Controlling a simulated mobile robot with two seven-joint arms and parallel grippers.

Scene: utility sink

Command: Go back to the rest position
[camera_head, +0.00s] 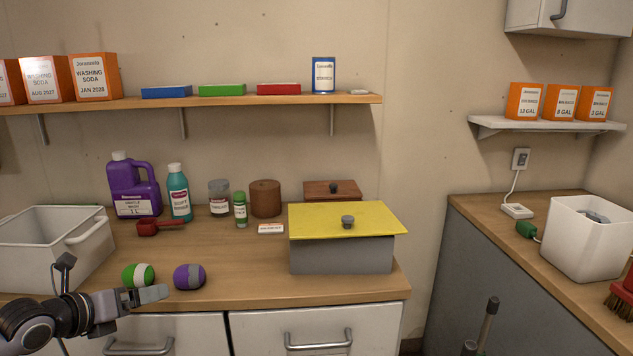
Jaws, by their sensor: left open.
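My left gripper (148,297) is in front of the wooden counter's front edge at the lower left, its fingers pointing right. It is open and I see nothing held in it. A green and white ball (139,275) and a purple and grey ball (189,277) lie on the counter just behind it. Whether the gripper touches either ball is hard to tell, but it appears apart from them. My right gripper is not in view.
A white basin (88,243) stands on the left of the counter (232,284). A grey box with a yellow lid (310,222) sits at the right. Bottles, including a purple jug (134,189), stand behind. A dark upright handle (489,319) rises at lower right.

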